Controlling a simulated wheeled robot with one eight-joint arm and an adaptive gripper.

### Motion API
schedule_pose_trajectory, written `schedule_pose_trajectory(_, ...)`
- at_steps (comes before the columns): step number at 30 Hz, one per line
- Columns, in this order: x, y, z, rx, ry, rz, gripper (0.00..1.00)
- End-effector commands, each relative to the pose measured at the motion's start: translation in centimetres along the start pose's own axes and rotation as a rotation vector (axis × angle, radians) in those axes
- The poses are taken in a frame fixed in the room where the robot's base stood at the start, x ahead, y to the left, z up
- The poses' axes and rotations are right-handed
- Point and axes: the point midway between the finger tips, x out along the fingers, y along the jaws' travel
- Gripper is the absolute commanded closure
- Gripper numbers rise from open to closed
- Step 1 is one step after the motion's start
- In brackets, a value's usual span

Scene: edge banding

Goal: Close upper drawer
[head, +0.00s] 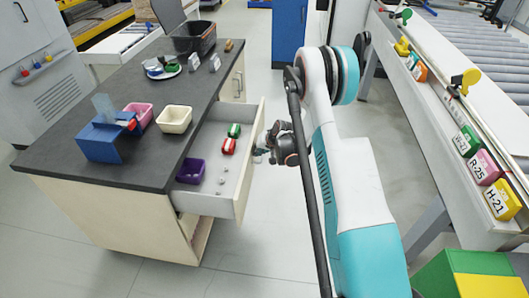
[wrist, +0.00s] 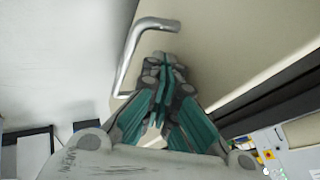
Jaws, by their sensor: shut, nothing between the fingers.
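The upper drawer (head: 213,155) of the dark-topped workbench is pulled out to the right in the head view, with its inside showing. My gripper (head: 260,155) is at the outer side of the drawer's front panel (head: 250,158). In the wrist view, my gripper (wrist: 165,60) is shut and empty, its fingers together in front of the pale panel. A bent metal handle (wrist: 132,50) on the panel lies just left of and beyond the fingertips. I cannot tell whether the fingers touch the panel or the handle.
The drawer holds a purple bin (head: 190,171), a green block (head: 234,130), a red block (head: 229,146) and small pieces. The benchtop (head: 60,133) carries a blue device (head: 101,142), pink and cream bins. A roller conveyor (head: 490,50) stands right. Floor near the drawer (head: 265,230) is clear.

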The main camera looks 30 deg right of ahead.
Motion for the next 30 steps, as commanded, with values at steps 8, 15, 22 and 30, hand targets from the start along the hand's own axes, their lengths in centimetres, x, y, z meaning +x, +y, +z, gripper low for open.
schedule_pose_trajectory(8, 3.7, -6.7, 0.2, -0.004, -0.004, -0.004, 1.0)
schedule_pose_trajectory(15, 6.8, -12.6, 0.2, -0.004, -0.003, -0.003, 1.0)
schedule_pose_trajectory(22, 9.4, -17.6, 0.2, -0.003, -0.002, -0.002, 1.0)
schedule_pose_trajectory(30, 11.4, -21.4, 0.1, -0.001, -0.002, -0.001, 1.0)
